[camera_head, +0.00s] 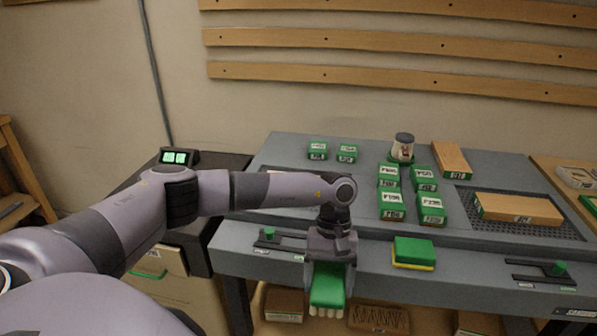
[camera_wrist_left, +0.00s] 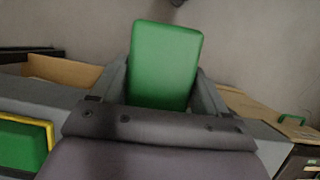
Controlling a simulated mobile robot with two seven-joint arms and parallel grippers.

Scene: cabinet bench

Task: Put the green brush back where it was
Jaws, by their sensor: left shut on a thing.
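The green brush (camera_head: 328,287) with pale bristles hangs at the front of the grey bench (camera_head: 225,238), in the jaws of my left gripper (camera_head: 329,270). The gripper is shut on the brush and points down, just in front of the bench's front edge. In the left wrist view the brush's green back (camera_wrist_left: 165,65) stands between the two fingers. My right gripper is not in view.
A green and yellow sponge (camera_head: 413,252) lies on the bench's front strip. Several green labelled blocks (camera_head: 392,197) and a jar (camera_head: 403,148) stand farther back. A wooden block (camera_head: 518,208) lies on a dark mesh mat at right. Open shelves with boxes (camera_head: 285,304) are below the bench top.

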